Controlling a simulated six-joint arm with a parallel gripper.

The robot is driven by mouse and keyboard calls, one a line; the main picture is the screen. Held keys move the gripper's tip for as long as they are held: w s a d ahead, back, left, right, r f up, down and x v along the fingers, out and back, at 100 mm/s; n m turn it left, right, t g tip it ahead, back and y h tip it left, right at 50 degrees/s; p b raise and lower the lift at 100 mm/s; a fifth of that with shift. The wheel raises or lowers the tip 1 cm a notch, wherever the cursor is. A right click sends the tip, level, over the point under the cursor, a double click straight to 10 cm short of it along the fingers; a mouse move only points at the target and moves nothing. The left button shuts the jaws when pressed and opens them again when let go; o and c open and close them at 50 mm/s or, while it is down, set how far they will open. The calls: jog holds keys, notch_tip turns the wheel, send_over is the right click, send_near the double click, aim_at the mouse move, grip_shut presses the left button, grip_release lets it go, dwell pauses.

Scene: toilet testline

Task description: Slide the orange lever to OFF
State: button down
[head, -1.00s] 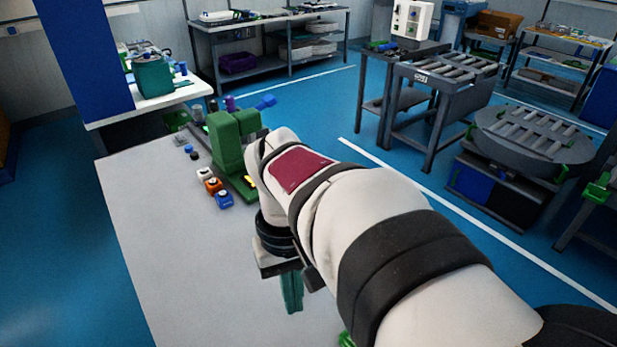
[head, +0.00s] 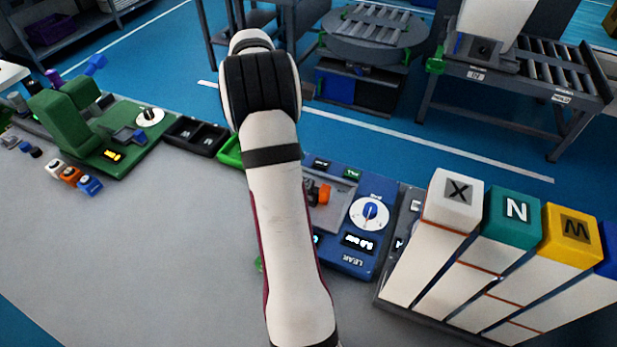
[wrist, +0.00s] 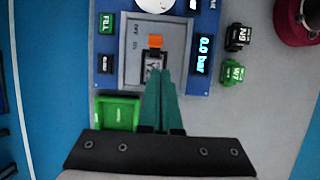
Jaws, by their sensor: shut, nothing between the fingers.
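The orange lever (head: 325,193) sits on a grey plate in the blue LEAK panel (head: 345,186), just right of my arm in the head view. In the wrist view the lever (wrist: 156,41) shows as an orange block on the grey plate (wrist: 133,66) of the blue panel (wrist: 186,83). My gripper (wrist: 164,73) has teal fingers, shut and empty, with tips over the plate's lower part, apart from the orange block in the picture. A dark piece with pale marks lies between them. My arm hides the gripper in the head view.
A green tray (wrist: 118,112) lies beside the panel. Small blocks marked N6 (wrist: 238,37) and W7 (wrist: 232,71) lie right of it. In the head view, tall lettered boxes (head: 455,205) stand right and a green fixture (head: 70,120) left. The front table is clear.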

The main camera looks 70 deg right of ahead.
aim_at(327, 193)
jog(key=x, duration=0.8)
jog(key=shift+s+f, duration=0.1)
jog(key=shift+f, duration=0.3)
jog(key=shift+s, duration=0.1)
jog(key=shift+s, duration=1.6)
jog(key=v, duration=1)
